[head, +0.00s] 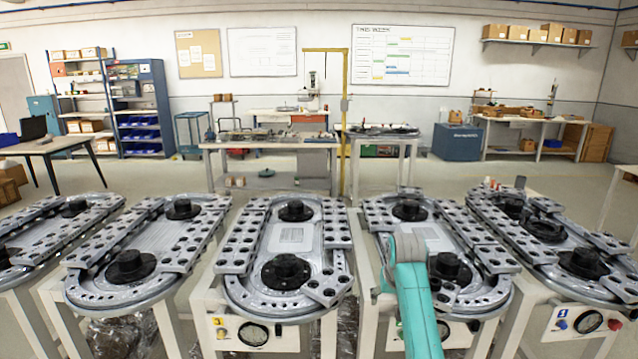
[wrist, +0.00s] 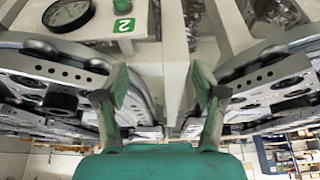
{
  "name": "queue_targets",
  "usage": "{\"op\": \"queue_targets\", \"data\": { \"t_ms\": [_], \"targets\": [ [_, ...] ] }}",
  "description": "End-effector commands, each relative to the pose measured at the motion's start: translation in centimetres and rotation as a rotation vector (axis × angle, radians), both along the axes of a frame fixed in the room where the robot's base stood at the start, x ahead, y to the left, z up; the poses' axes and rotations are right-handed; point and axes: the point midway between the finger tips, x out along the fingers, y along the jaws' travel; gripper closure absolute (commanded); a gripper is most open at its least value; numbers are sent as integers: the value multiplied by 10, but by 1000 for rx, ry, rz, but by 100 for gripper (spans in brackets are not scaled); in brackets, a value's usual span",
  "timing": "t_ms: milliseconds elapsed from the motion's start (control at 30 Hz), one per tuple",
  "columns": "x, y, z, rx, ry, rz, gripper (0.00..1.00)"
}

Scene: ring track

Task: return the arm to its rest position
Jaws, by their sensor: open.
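My gripper (wrist: 160,92) shows in the wrist view, with its two green fingers spread apart and nothing between them. My teal arm (head: 415,305) rises from the bottom edge of the head view, in front of the second ring track from the right (head: 470,285). The gripper itself is not clear in the head view. In the wrist view the fingers point toward a white stand, with ring tracks (wrist: 45,75) on either side, and a green label (wrist: 124,25) marked 2 above.
Several ring tracks stand in a row on white frames, including the middle one (head: 247,290), with narrow gaps between. A gauge (wrist: 68,14) sits near the label. Behind are clear floor, a workbench (head: 270,144), a yellow post (head: 344,120) and blue shelves (head: 140,105).

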Motion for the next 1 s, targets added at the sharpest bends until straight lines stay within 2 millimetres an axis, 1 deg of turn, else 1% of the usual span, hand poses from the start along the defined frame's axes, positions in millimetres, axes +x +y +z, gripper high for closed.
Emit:
{"op": "queue_targets", "data": {
  "t_ms": [33, 200, 300, 367, 400, 500, 600, 667, 800, 867, 1000],
  "targets": [
    [-8, 0, -24, -1, -8, 1, 30],
    [-32, 0, -87, -1, -68, 3, 30],
    [-50, 0, -120, -1, -103, 5, 30],
    [-62, 0, -138, -1, -124, 5, 30],
    [-71, 0, -151, -1, -138, 6, 30],
    [-93, 0, -178, -2, -174, 7, 30],
    [-118, 0, -203, -2, -208, 8, 30],
    [-133, 0, -217, -2, -229, 9, 30],
    [-172, 0, -244, -2, -278, 10, 30],
    [-189, 0, -254, -3, -299, 11, 30],
    [-231, 0, -271, -3, -348, 13, 30]
  ]
}}
